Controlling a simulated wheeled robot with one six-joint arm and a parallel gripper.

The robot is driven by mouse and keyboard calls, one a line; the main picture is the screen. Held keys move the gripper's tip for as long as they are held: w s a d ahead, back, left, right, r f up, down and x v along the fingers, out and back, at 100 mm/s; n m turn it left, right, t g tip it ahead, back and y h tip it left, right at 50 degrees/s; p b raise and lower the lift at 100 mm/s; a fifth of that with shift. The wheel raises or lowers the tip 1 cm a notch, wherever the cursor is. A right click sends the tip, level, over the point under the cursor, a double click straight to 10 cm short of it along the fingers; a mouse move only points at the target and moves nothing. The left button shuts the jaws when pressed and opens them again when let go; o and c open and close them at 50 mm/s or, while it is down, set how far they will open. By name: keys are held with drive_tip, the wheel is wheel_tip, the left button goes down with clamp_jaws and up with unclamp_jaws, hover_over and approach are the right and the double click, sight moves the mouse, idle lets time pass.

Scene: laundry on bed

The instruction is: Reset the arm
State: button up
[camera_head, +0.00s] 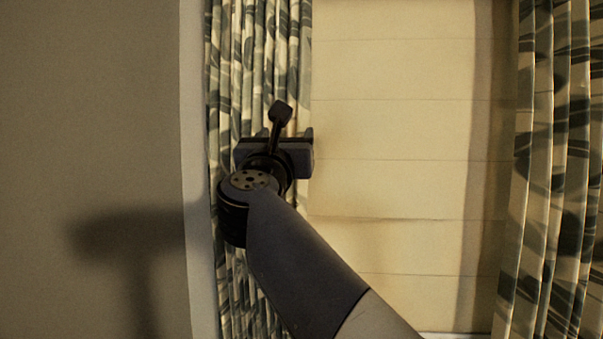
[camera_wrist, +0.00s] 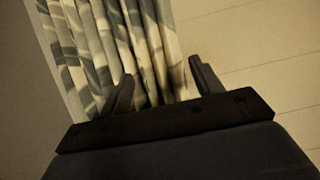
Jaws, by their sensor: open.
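My gripper (camera_wrist: 158,84) is open, with its two dark fingers apart and nothing between them in the wrist view. In the head view my arm rises from the bottom centre toward the upper left, and my gripper (camera_head: 290,132) is at its far end. It is seen there in front of the left patterned curtain (camera_head: 258,50). That curtain also shows beyond the fingers in the wrist view (camera_wrist: 100,45). No laundry or bed is in view.
A pale panelled blind or wall (camera_head: 400,120) fills the middle. A second patterned curtain (camera_head: 560,150) hangs at the right. A plain grey wall (camera_head: 90,100) is at the left, with a shadow of the arm on it. I cannot tell how far the curtain is from my fingers.

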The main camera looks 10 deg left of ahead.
sight(301, 121)
drive_tip(key=p+x, duration=0.5)
drive_tip(key=x, duration=0.5)
drive_tip(key=shift+w+r+p, duration=0.25)
drive_tip(key=shift+p, duration=0.05)
drive_tip(key=shift+d+f, duration=0.15)
drive_tip(key=shift+d, duration=0.65)
drive_tip(key=shift+a, duration=0.1)
